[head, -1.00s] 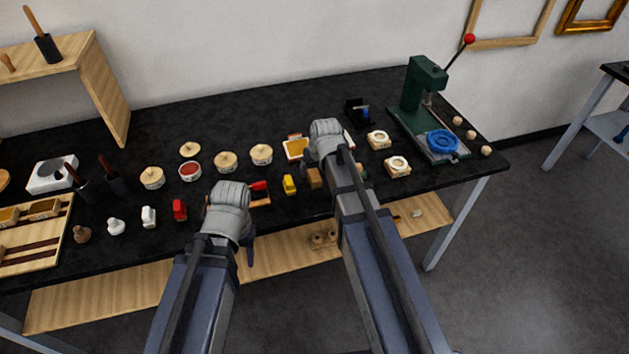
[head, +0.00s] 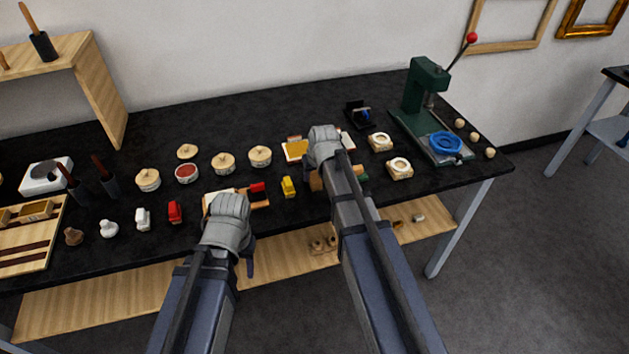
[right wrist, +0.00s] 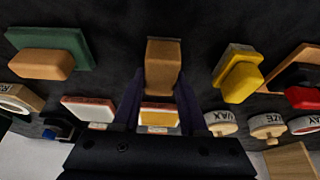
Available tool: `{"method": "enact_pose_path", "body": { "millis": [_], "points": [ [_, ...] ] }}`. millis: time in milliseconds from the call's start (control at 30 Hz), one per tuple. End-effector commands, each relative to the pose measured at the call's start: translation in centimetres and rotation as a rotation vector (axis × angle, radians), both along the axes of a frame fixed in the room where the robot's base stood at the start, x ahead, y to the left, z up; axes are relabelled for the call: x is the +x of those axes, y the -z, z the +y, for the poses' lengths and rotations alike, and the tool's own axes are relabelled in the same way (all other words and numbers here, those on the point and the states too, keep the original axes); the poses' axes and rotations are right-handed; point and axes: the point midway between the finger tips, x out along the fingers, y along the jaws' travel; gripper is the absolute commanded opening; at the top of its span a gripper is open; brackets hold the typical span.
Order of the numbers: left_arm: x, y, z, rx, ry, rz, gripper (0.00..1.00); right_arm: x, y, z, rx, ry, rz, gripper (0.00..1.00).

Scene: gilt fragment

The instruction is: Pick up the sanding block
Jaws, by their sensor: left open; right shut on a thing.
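The brown block that I take as the sanding block (right wrist: 163,62) sits between the two dark fingers of my right gripper (right wrist: 160,88) in the right wrist view. The gripper is shut on it. In the head view only part of the brown block (head: 316,181) shows beside my right gripper (head: 325,160), near the front of the black table. I cannot tell whether it is clear of the tabletop. My left gripper (head: 230,225) is open at the table's front edge. Its fingers are mostly hidden by its wrist.
A yellow block (head: 288,187) and a red-and-black block (head: 257,190) lie left of the held block. A tan block on a green pad (right wrist: 80,48) lies on its other side. Lidded round tins (head: 224,163) stand behind. A green press (head: 425,100) stands at the right.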

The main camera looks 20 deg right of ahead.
Motion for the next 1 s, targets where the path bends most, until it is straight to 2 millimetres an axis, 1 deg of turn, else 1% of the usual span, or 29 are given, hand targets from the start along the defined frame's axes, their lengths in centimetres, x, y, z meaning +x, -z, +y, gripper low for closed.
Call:
{"method": "enact_pose_path", "body": {
  "millis": [33,300,600,733,867,1000],
  "points": [
    [0.0,0.0,0.0,0.000,0.000,0.000,0.50,0.0,0.0,0.0,0.000,0.000,0.000,0.29],
    [0.0,0.0,0.0,0.000,0.000,0.000,0.50,0.0,0.0,0.0,0.000,0.000,0.000,0.00],
    [0.0,0.0,0.0,0.000,0.000,0.000,0.50,0.0,0.0,0.0,0.000,0.000,0.000,0.00],
    [0.0,-0.3,0.0,0.000,0.000,0.000,0.50,0.0,-0.3,0.0,0.000,0.000,0.000,0.00],
    [0.0,-1.1,0.0,0.000,0.000,0.000,0.50,0.0,-1.1,0.0,0.000,0.000,0.000,0.00],
    [0.0,-2.7,0.0,0.000,0.000,0.000,0.50,0.0,-2.7,0.0,0.000,0.000,0.000,0.00]
  ]
}}
